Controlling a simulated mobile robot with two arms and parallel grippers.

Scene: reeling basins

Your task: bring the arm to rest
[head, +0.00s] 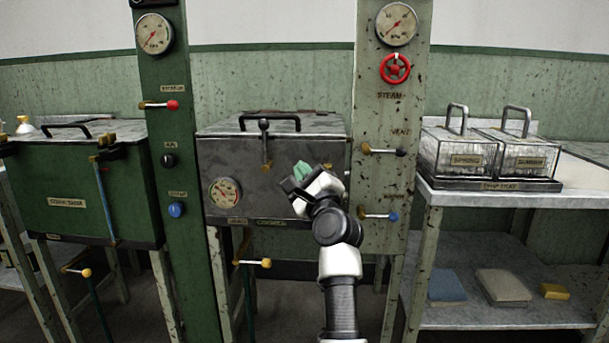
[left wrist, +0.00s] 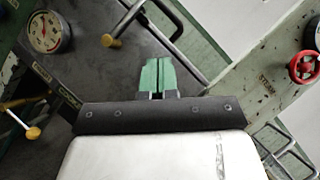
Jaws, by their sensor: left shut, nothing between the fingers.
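My left gripper (head: 301,171) is raised in front of the grey metal basin (head: 232,163), near the right part of its front face. Its green fingertips are together with nothing between them, and they also show shut in the left wrist view (left wrist: 157,76). My arm comes up from the bottom of the head view, right of the middle. I cannot tell how far the fingertips are from the basin. My right gripper is in neither view.
A green basin (head: 60,175) stands at left. A panel with a red steam wheel (head: 395,68) and several levers stands right of the grey basin. Two wire-handled baskets sit on a tray (head: 490,184) at right. A lower shelf (head: 500,316) holds folded cloths and a yellow block.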

